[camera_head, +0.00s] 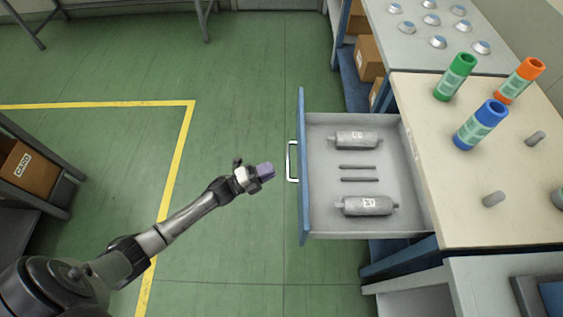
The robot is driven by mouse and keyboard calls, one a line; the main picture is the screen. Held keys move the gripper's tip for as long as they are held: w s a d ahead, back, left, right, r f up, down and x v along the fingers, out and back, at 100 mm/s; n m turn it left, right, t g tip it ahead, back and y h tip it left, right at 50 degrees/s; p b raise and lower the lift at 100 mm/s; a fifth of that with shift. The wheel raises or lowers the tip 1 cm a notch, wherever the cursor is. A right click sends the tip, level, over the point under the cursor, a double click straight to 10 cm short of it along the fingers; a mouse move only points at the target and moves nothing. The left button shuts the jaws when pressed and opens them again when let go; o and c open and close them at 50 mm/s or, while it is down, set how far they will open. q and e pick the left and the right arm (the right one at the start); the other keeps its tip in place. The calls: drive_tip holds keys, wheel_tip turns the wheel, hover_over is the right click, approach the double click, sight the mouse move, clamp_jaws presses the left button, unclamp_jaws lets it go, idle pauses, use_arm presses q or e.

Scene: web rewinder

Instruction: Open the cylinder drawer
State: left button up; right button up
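The cylinder drawer (409,175) stands pulled out to the left from under the beige-topped cabinet. It has a blue front (302,215) and a pale handle (291,161). Inside lie two grey cylinders, one at the back (356,140) and one at the front (366,206), with two thin dark rods (358,173) between them. My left gripper (266,171) is left of the handle, with a small gap between them in the picture. Its purple tip is small, and whether the fingers are apart is unclear. My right gripper is out of view.
The beige top (432,100) carries a green (456,77), an orange (519,80) and a blue (481,125) can, plus grey pegs. A shelf with cardboard boxes (368,58) is behind the drawer. The green floor left of the drawer is clear; a shelf with a box (27,170) stands far left.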

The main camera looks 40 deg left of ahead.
use_arm(q)
drive_tip(key=v, duration=0.6)
drive_tip(key=shift+s+a+p, duration=0.2)
drive_tip(key=shift+s+p, duration=0.05)
drive_tip(key=shift+p, duration=0.2)
